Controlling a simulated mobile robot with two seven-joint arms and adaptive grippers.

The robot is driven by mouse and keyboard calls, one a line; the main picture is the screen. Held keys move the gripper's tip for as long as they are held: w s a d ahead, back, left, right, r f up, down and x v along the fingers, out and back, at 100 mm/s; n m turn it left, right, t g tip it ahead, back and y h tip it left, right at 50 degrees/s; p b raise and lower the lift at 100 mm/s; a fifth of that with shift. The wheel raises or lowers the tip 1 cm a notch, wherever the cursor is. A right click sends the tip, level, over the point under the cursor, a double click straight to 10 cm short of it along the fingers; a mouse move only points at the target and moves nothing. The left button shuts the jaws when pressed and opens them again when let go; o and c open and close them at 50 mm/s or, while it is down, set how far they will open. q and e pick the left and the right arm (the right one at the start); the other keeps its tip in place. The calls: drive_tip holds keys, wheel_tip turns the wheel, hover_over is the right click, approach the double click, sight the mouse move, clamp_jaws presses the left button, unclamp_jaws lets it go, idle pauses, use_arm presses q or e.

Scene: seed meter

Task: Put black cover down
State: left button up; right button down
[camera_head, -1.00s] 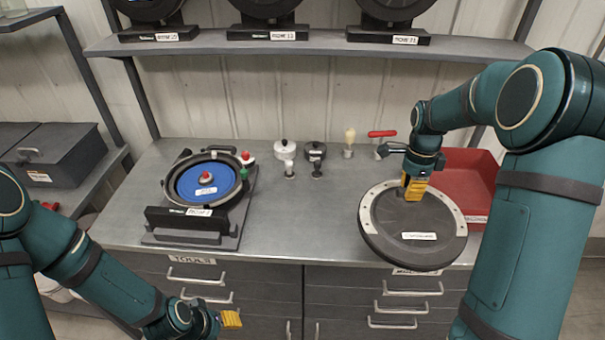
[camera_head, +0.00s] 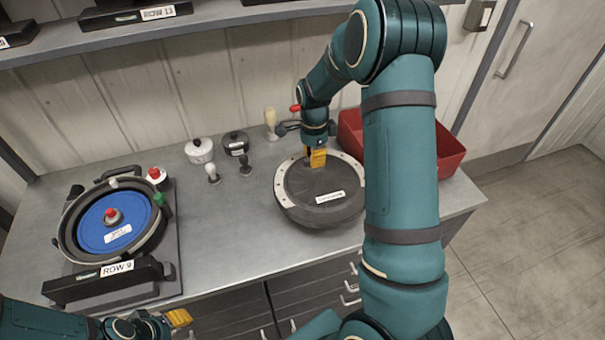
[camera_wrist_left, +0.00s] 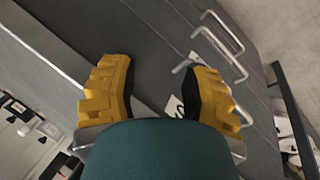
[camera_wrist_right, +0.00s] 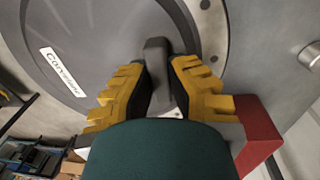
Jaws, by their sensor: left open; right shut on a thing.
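The black cover (camera_head: 318,205) is a round dark disc with a light rim ring and a white label. It is over the right part of the grey bench in the head view; whether it touches the bench I cannot tell. My right gripper (camera_head: 317,160) is shut on the cover's grey handle at its far side. In the right wrist view the handle (camera_wrist_right: 158,62) stands between the yellow fingers, with the cover (camera_wrist_right: 90,45) behind. My left gripper (camera_wrist_left: 155,95) is open and empty, in front of the drawers. In the head view only part of it shows, low at the left.
The seed meter (camera_head: 108,225) with its blue disc stands on the bench's left, behind the ROW 9 sign (camera_head: 105,280). White (camera_head: 199,150) and black (camera_head: 236,143) knobbed pots stand at the back. A red bin (camera_head: 448,150) is at the right. Mid-bench is clear.

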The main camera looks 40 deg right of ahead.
sight(313, 173)
wheel_tip(313, 173, down, 7)
drive_tip(key=shift+w+r, duration=0.1)
drive_tip(key=shift+w, duration=0.05)
drive_tip(key=c, duration=1.1)
unclamp_jaws()
drive_tip(key=shift+r, duration=0.15)
drive_tip(key=r, duration=1.1)
drive_tip(key=shift+w+d+r, duration=0.15)
drive_tip(key=shift+w+r, duration=0.25)
